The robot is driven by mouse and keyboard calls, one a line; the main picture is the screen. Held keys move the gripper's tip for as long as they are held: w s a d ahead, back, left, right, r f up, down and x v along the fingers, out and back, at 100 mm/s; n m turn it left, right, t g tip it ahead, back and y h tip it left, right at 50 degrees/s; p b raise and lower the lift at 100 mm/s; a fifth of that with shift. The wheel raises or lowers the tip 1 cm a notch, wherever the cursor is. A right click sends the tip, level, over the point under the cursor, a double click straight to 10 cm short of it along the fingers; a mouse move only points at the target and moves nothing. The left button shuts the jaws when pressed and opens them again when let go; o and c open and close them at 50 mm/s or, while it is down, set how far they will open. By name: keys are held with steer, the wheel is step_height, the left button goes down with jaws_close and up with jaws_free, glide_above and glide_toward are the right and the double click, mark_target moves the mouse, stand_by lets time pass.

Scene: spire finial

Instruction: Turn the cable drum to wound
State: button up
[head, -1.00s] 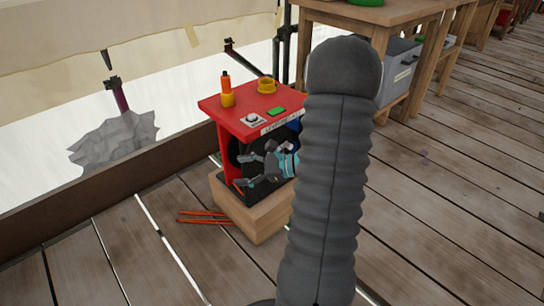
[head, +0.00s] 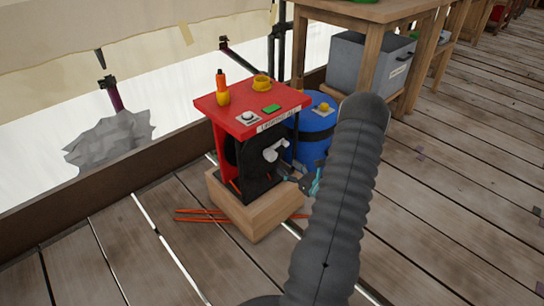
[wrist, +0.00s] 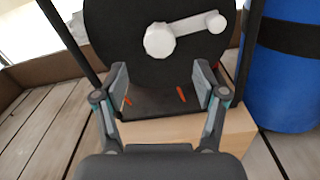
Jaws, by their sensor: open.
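The cable drum is a dark disc (wrist: 120,20) on the front of a red-topped stand (head: 250,103), above a wooden block (head: 245,207). A pale crank (head: 275,150) is on the disc's face. In the wrist view the crank (wrist: 187,30) runs from a round hub to a knob at the right, slightly higher than the hub. My gripper (wrist: 161,83) is open and empty, its fingers spread below the hub in the picture. In the head view my gripper (head: 294,176) is low at the stand's right front, partly hidden by my arm.
A blue barrel (head: 308,135) stands close to the stand's right. Orange rods (head: 200,215) lie on the planks at left. A wooden table (head: 375,15) with a grey bin (head: 365,70) is behind. An orange-tipped item (head: 222,88) stands on the red top. Planks at right are clear.

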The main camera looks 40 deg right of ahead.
mark_target(274, 157)
steer(key=w, duration=0.9)
steer(key=shift+w+a, duration=0.15)
steer(key=shift+a, duration=0.2)
jaws_close()
